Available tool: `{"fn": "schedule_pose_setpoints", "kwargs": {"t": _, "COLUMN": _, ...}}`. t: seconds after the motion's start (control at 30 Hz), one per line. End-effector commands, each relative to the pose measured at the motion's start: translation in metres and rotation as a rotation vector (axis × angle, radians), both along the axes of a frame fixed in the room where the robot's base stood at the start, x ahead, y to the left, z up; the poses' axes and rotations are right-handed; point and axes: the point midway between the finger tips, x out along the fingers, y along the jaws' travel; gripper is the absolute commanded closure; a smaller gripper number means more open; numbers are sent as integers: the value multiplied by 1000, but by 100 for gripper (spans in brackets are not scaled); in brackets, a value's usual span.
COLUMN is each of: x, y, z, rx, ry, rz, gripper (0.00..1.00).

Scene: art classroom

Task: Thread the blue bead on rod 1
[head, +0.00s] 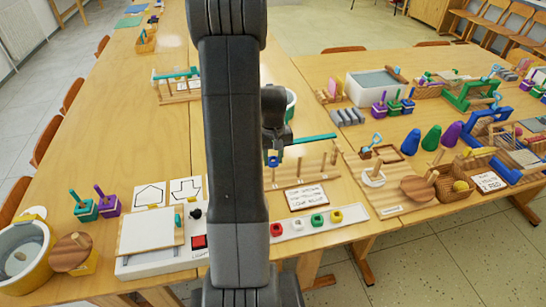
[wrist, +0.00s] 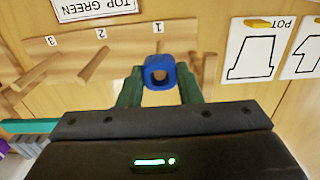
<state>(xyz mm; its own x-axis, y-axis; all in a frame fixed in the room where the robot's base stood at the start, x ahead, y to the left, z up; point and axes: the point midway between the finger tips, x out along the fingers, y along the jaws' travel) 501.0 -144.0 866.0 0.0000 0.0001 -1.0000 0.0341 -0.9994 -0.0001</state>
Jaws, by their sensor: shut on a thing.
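The blue bead (wrist: 160,71) is held between the green fingertips of my gripper (wrist: 160,85) in the wrist view. The bead also shows small in the head view (head: 274,161), beside the wooden rod board (head: 305,178). In the wrist view the board (wrist: 125,42) carries labels 1, 2 and 3. Rod 1 (wrist: 162,47) shows just above the bead, in line with it, with its near part hidden. The bead's hole faces the camera. I cannot tell whether the rod enters the bead. Rod 2 (wrist: 94,63) and rod 3 (wrist: 36,71) look bare.
A card (head: 306,196) lies by the board. A white strip (head: 258,238) holds red, white, green and yellow beads. A light box (head: 150,255) stands left; a wooden tray (head: 390,203) with pieces stands right. Picture cards (wrist: 249,50) lie right in the wrist view.

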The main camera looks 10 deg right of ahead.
Motion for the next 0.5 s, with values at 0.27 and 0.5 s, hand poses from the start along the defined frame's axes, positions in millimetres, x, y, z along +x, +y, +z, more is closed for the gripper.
{"fn": "schedule_pose_setpoints", "kwargs": {"t": 0.27, "x": 0, "y": 0, "z": 0, "rx": 0, "ry": 0, "rz": 0, "gripper": 90}}
{"fn": "schedule_pose_setpoints", "kwargs": {"t": 0.5, "x": 0, "y": 0, "z": 0, "rx": 0, "ry": 0, "rz": 0, "gripper": 43}}
